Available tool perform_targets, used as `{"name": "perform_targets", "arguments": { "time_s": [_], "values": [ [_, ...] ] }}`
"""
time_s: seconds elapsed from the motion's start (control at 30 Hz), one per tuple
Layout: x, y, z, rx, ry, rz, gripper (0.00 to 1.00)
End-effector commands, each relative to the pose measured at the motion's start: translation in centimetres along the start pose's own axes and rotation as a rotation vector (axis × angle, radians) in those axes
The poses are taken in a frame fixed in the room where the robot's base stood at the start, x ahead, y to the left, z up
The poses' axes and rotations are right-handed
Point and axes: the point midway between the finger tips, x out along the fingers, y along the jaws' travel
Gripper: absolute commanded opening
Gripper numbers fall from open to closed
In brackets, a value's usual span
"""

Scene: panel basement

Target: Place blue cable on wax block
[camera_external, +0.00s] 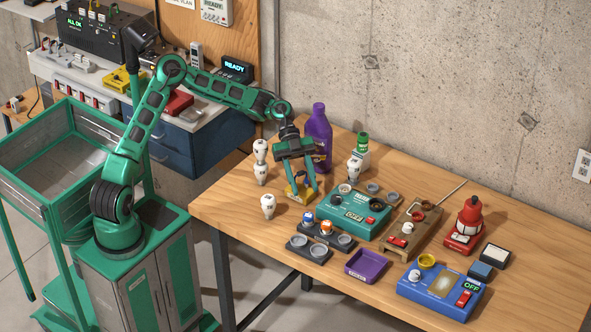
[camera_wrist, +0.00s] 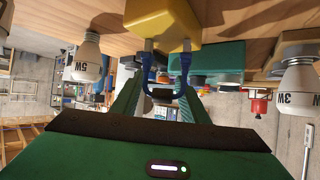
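The wax block is probably the yellow block (camera_external: 299,194) on the table's left half; it also shows at the top of the wrist view (camera_wrist: 160,22). A blue U-shaped cable (camera_wrist: 185,68) shows in the wrist view, its two pale ends at the yellow block's face. Its bend lies between my fingers, by a small black part. My gripper (camera_external: 305,190) points down at the yellow block, one finger to each side in the outside view. The fingers stand apart, but I cannot tell whether they press on the cable. The cable is not clear in the outside view.
White bulbs (camera_external: 268,205) stand left of the block, with a purple bottle (camera_external: 318,138) behind it. A teal device (camera_external: 353,212) is close on the right. Dark trays (camera_external: 309,249) lie in front. The table's left corner is clear.

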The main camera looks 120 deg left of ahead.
Motion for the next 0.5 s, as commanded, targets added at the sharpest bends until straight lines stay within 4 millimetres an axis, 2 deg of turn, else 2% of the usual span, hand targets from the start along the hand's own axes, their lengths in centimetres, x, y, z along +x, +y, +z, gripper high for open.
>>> {"name": "perform_targets", "arguments": {
  "time_s": [0.33, 0.5],
  "values": [
    [-0.1, 0.0, -0.1, 0.000, 0.000, 0.000, 0.51],
    [-1.5, -0.1, -0.1, 0.000, 0.001, -0.003, 0.51]
  ]
}}
